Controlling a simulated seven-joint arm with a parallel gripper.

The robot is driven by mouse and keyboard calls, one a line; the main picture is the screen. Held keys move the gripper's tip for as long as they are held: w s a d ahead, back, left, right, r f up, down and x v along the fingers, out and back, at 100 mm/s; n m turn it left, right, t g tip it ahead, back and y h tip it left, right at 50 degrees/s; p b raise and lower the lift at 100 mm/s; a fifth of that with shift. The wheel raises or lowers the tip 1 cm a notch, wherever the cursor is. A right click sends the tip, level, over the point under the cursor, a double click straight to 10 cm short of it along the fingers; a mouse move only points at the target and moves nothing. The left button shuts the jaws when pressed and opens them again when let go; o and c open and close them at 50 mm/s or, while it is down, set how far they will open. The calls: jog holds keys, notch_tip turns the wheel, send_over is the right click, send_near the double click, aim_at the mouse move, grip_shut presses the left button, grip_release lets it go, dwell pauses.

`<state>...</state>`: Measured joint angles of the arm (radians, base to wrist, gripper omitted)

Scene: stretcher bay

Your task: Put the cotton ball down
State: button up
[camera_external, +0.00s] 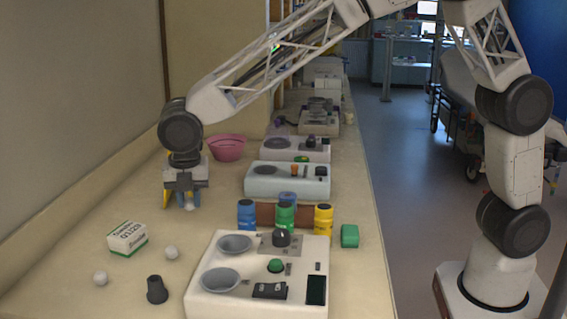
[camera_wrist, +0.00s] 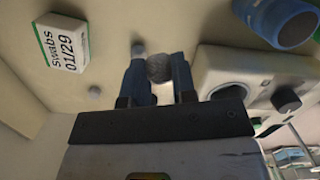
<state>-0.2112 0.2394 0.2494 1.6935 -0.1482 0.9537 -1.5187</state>
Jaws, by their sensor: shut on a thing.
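My gripper (camera_external: 181,203) points down over the left part of the counter, beyond the swabs box. Its blue fingers are closed around a cotton ball (camera_external: 190,207). In the wrist view the ball looks grey and textured, held between the fingertips (camera_wrist: 157,66). In the outside view the ball shows low at the fingertips; I cannot tell whether it touches the counter. Two other white balls lie loose on the counter, one (camera_external: 171,252) near the white device and one (camera_external: 100,279) farther left.
A swabs box (camera_external: 127,239) lies on the counter (camera_external: 60,300). A dark cup (camera_external: 157,290) stands near the front. A white device (camera_external: 210,302) with two bowls is to the right. Blue, green and yellow bottles (camera_external: 323,220) stand behind it. A pink bowl (camera_external: 227,148) is farther back.

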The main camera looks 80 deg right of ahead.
jog(key=shift+w, duration=0.15)
send_over(127, 229)
jog(key=shift+s+a+f, duration=0.1)
jog(key=shift+s+f, duration=0.3)
jog(key=shift+f, duration=0.25)
dwell(0.4)
jog(key=shift+w, duration=0.4)
jog(key=shift+f, duration=1.8)
jog(key=shift+f, duration=0.15)
jog(key=o, duration=0.9)
jog(key=r, duration=0.4)
jog(key=a+r, duration=0.1)
jog(key=r, duration=0.7)
jog(key=shift+s+a+r, duration=0.1)
jog(key=shift+s+a, duration=0.1)
jog(key=shift+a, duration=0.05)
